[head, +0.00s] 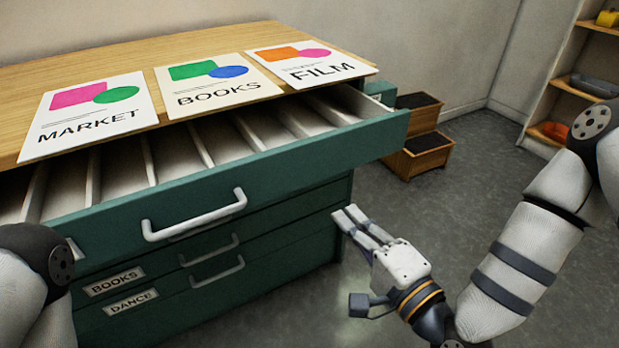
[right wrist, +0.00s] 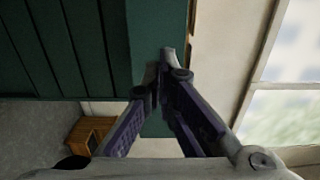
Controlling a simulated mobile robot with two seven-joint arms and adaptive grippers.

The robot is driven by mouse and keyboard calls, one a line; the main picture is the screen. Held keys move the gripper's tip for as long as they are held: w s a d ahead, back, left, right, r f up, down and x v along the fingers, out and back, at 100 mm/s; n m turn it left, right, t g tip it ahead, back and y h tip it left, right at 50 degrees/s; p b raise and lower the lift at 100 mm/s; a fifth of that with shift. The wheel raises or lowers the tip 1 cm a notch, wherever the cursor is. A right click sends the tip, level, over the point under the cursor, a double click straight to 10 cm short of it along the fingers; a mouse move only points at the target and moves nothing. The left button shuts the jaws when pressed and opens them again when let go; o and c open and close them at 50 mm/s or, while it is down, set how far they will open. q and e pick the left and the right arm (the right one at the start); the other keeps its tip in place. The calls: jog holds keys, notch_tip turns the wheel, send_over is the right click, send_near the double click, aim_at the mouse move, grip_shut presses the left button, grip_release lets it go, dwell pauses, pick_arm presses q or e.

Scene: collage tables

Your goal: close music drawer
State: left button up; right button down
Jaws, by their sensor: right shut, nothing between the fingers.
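The green top drawer (head: 250,178) of the cabinet is pulled far out, showing its white dividers. It has a pale bar handle (head: 195,222). Its label is mostly hidden behind my left arm, so I cannot read whether it says music. My right gripper (head: 350,216) is shut and empty, pointing up-left near the cabinet's right front corner, lower in the picture than the open drawer's front. In the right wrist view the shut fingertips (right wrist: 166,60) appear against the edge of green panels; contact cannot be told. My left gripper is out of view.
Lower drawers labelled BOOKS (head: 115,281) and DANCE (head: 128,302) look shut. Posters MARKET (head: 90,125), BOOKS (head: 215,98) and FILM (head: 310,72) lie on the wooden top (head: 150,55). Grey floor is free at right.

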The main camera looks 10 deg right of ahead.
aim_at(300, 169)
jog(key=x, duration=1.3)
jog(key=shift+w+a+f, duration=0.2)
jog(key=shift+w+f, duration=0.05)
jog(key=shift+f, duration=0.1)
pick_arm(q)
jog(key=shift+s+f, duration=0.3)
